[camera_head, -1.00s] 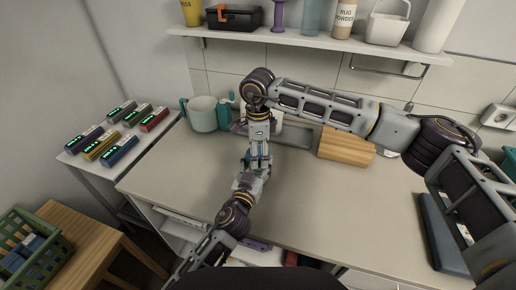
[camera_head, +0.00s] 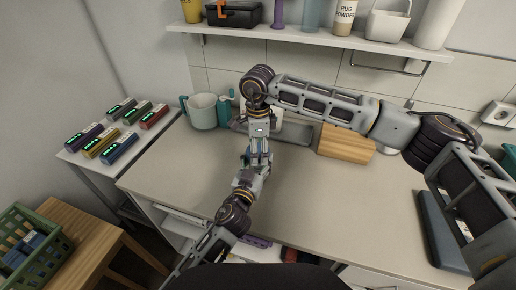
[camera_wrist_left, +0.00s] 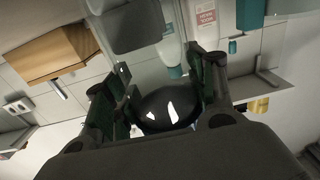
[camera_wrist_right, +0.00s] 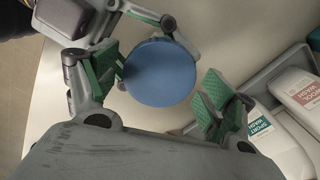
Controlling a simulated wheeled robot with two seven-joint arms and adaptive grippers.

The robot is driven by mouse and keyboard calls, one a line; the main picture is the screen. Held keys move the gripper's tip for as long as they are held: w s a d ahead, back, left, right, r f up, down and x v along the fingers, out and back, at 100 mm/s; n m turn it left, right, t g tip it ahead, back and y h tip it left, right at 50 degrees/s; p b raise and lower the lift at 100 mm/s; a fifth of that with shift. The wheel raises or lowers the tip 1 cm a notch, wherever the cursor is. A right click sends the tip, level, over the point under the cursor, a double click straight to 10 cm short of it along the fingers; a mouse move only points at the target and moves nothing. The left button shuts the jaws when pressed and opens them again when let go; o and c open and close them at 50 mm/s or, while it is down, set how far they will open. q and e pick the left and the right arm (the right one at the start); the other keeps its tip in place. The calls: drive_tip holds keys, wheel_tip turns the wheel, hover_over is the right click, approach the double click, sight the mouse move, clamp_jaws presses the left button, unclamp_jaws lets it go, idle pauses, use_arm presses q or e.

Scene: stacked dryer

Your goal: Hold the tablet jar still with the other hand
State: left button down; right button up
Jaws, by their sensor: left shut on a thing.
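The tablet jar shows a round blue lid (camera_wrist_right: 160,73) from above in the right wrist view. In the left wrist view a glossy dark rounded body (camera_wrist_left: 167,108), which seems to be the jar, sits between my left fingers. My left gripper (camera_wrist_left: 160,88) is shut on it from the side. My right gripper (camera_wrist_right: 162,84) points down over the lid with its green pads spread on either side; the right-hand pad is clear of the lid. In the head view both grippers meet at mid-counter, where my left gripper (camera_head: 258,158) and the right arm hide the jar.
A grey tray (camera_head: 295,133) behind the grippers holds wash bottles, seen in the right wrist view (camera_wrist_right: 285,125). A teal-handled pot (camera_head: 202,111) stands left of it and a wooden block (camera_head: 345,144) right. The front counter (camera_head: 330,205) is clear.

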idle(0.4)
wheel_tip(320, 180, up, 12)
idle(0.7)
use_arm(q)
drive_tip(key=shift+c, duration=2.1)
unclamp_jaws()
drive_tip(key=shift+s, duration=0.15)
drive_tip(key=shift+v, duration=5.8)
drive_tip(key=shift+r, duration=0.1)
use_arm(e)
drive_tip(key=shift+r, duration=0.1)
